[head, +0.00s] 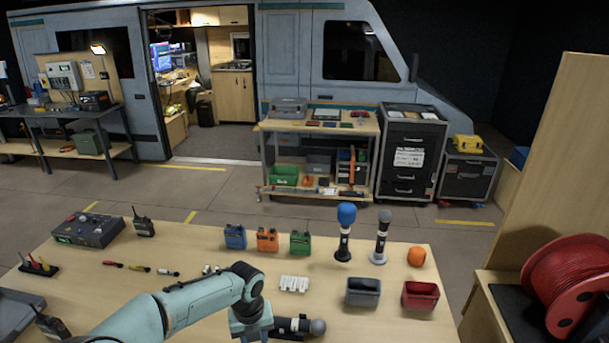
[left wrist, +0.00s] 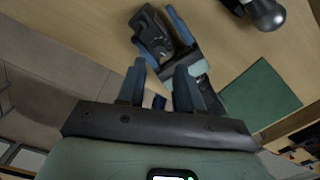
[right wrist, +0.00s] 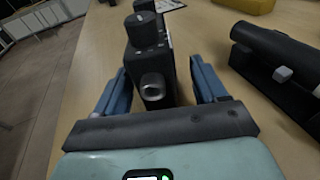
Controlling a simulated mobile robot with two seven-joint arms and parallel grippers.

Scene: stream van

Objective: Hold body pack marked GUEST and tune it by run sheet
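Three small body packs stand on the table in the head view: a blue one (head: 235,237), an orange one (head: 267,240) and a green one (head: 300,243). No GUEST mark can be read on any. A black pack-like device (right wrist: 150,60) with a round knob lies between the fingers of my right gripper (right wrist: 160,85); a gap shows beside its right finger. The device also shows in the left wrist view (left wrist: 152,32). My left gripper (left wrist: 158,88) has its fingers apart, with nothing clearly held. A white paper (right wrist: 168,4) lies beyond the device; its text is unreadable.
A black cylindrical thing (right wrist: 275,60) lies right of the device. Two microphones (head: 345,235), a grey bin (head: 363,292) and a red bin (head: 420,296) stand on the table's right. A control box (head: 88,230) stands at the left. A red cable reel (head: 570,285) stands beyond.

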